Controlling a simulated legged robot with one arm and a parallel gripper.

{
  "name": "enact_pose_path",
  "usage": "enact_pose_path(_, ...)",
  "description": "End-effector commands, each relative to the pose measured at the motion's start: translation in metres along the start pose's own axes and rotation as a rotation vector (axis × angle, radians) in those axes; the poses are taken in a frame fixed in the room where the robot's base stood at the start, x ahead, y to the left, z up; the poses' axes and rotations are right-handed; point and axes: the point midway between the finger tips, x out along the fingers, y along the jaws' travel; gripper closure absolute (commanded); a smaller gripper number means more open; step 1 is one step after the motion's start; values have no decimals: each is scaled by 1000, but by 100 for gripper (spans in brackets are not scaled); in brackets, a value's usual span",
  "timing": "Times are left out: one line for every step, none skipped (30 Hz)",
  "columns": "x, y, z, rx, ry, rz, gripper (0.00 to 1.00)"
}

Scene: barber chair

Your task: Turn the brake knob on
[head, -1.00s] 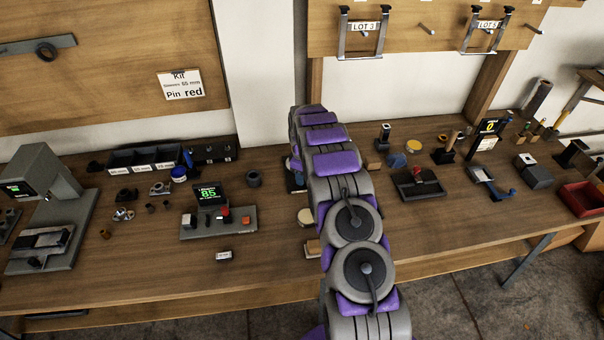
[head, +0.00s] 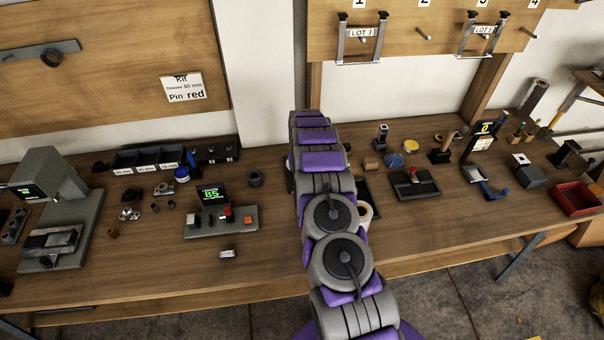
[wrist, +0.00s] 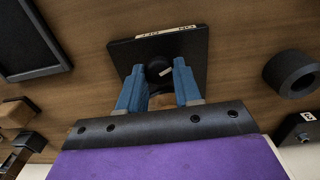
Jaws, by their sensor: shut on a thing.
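The brake knob (wrist: 154,68) is a small round black knob with a short white mark, on a dark square plate (wrist: 195,50) in the wrist view. A white label strip (wrist: 166,33) with ON and OFF lettering, seen upside down, runs along the plate's far edge. My gripper (wrist: 158,73) has its two blue fingers on either side of the knob and is shut on it. The fingers hide part of the knob's sides. In the head view my grey and purple arm hides the gripper and the knob.
A black ring (wrist: 292,73) lies right of the plate, and a black tray (wrist: 28,40) lies to its left. In the head view, a control box with a green display (head: 213,197) stands left of my arm. A red-lever device (head: 412,182) lies to the right.

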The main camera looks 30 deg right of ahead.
Motion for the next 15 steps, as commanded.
enact_pose_path(-1,0,1,39,-4,1,97)
enact_pose_path(0,0,1,65,-4,1,97)
enact_pose_path(0,0,1,99,-4,1,97)
enact_pose_path(0,0,1,125,-4,1,97)
enact_pose_path(0,0,1,148,-4,1,97)
enact_pose_path(0,0,1,177,-4,1,97)
enact_pose_path(0,0,1,198,-4,1,97)
enact_pose_path(0,0,1,219,-4,1,97)
enact_pose_path(0,0,1,244,-4,1,97)
enact_pose_path(0,0,2,262,-4,1,97)
enact_pose_path(0,0,1,280,-4,1,97)
enact_pose_path(0,0,2,300,-4,1,97)
enact_pose_path(0,0,2,315,-4,1,97)
enact_pose_path(0,0,2,328,-4,0,97)
enact_pose_path(0,0,2,344,-4,0,97)
